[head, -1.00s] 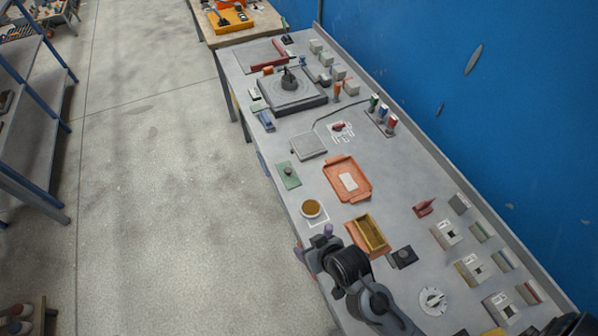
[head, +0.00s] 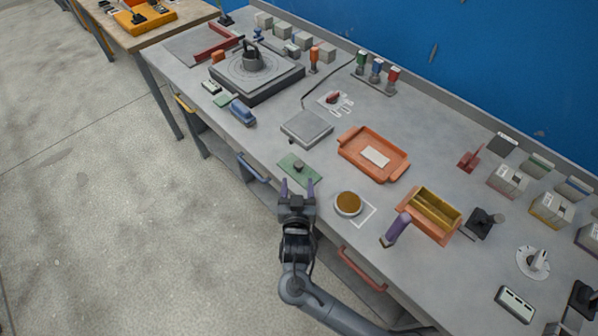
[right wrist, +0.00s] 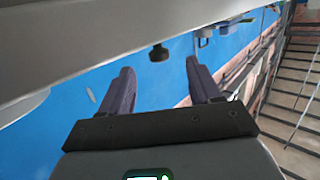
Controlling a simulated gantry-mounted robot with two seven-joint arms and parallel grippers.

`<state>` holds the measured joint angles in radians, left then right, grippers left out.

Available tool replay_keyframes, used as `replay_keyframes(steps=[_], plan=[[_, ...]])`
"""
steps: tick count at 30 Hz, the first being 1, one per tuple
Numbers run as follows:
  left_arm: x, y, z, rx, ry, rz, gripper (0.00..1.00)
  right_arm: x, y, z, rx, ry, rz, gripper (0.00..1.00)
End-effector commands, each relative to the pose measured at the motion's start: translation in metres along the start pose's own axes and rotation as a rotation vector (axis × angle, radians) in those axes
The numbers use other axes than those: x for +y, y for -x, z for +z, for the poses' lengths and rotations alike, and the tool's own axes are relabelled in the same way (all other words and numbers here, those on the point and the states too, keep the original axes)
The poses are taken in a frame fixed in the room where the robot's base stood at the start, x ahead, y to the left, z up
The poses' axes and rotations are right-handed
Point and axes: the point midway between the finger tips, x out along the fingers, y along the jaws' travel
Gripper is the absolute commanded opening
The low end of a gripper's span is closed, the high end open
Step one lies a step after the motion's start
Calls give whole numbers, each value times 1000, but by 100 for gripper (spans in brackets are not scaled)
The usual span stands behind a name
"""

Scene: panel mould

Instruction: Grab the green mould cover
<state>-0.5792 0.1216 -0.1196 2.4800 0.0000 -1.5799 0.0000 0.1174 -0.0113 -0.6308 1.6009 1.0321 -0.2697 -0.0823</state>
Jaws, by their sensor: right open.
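The green mould cover (head: 292,165) is a flat green plate with a dark knob on top. It lies near the front edge of the bench in the head view. My right gripper (head: 297,184) is open, with its two purple fingers pointing at the cover from the front edge side. In the right wrist view, a dark knob (right wrist: 158,53) shows beyond and between the open fingertips of my right gripper (right wrist: 159,66), apart from both. Nothing is between the fingers. My left gripper is not in view.
A round brown-filled dish (head: 348,203) and an orange box (head: 412,222) are to the right.

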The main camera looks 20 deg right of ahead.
Motion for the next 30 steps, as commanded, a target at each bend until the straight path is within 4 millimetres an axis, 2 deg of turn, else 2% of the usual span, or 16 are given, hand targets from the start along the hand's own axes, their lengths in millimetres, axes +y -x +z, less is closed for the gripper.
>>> replay_keyframes(steps=[7,16,24,30], plan=[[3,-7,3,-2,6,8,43,0,-35,-1,4,2,2,63],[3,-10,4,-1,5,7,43,0,-53,-1,1,1,1,63],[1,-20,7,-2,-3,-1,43,0,-86,-4,3,1,1,63],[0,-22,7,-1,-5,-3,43,0,-98,-4,-1,0,1,63]])
